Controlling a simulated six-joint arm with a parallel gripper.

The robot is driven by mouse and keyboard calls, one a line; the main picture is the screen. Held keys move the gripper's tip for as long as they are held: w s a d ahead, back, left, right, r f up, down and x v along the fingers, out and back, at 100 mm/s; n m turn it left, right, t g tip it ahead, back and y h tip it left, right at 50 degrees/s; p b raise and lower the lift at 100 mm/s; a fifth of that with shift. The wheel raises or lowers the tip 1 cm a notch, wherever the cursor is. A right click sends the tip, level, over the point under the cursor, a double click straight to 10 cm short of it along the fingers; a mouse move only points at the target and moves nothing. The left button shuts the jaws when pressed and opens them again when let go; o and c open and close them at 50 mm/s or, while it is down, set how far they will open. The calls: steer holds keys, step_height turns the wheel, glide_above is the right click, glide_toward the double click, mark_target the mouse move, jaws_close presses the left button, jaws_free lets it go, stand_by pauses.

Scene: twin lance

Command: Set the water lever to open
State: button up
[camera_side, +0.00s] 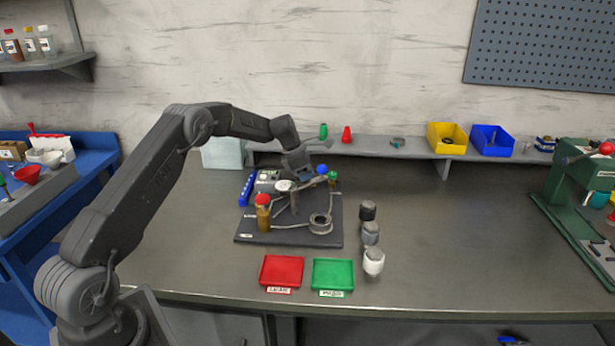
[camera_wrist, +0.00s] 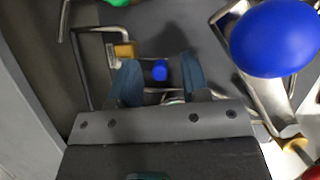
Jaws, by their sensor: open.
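A dark board (camera_side: 285,238) on the bench carries a small apparatus of metal rods, a ring and bottles. A lever with a blue ball knob (camera_side: 321,169) stands at its back right, and the same kind of large blue ball (camera_wrist: 275,38) fills the upper right of the wrist view. No label on it can be read, so I cannot tell for sure that it is the water lever. My gripper (camera_side: 303,172) is over the back of the board, just left of the blue knob. In the wrist view my gripper (camera_wrist: 161,78) has its fingers apart, with a small blue cap (camera_wrist: 160,70) showing between them, apparently farther off.
A green knob (camera_side: 333,177) stands close to the blue one. An amber bottle with a red top (camera_side: 262,212) is at the board's left. Several small jars (camera_side: 371,233) stand to the right. Red (camera_side: 282,270) and green (camera_side: 333,273) trays lie in front.

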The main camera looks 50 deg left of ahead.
steer(key=shift+f, duration=0.1)
jaws_close()
stand_by(0.3)
steer(key=shift+a, duration=0.1)
steer(key=m, duration=0.2)
steer(key=a+m+g, duration=0.1)
steer(key=shift+s+m+h, duration=0.3)
steer(key=shift+h, duration=0.1)
steer(key=shift+s+a+m+g+h, duration=0.15)
steer(key=shift+a+m+g, duration=0.2)
steer(key=shift+m, duration=0.6)
steer(key=shift+a+m+g+h, duration=0.15)
steer(key=shift+a+m+g, duration=0.2)
steer(key=shift+m, duration=0.6)
jaws_free()
steer(key=shift+s, duration=0.1)
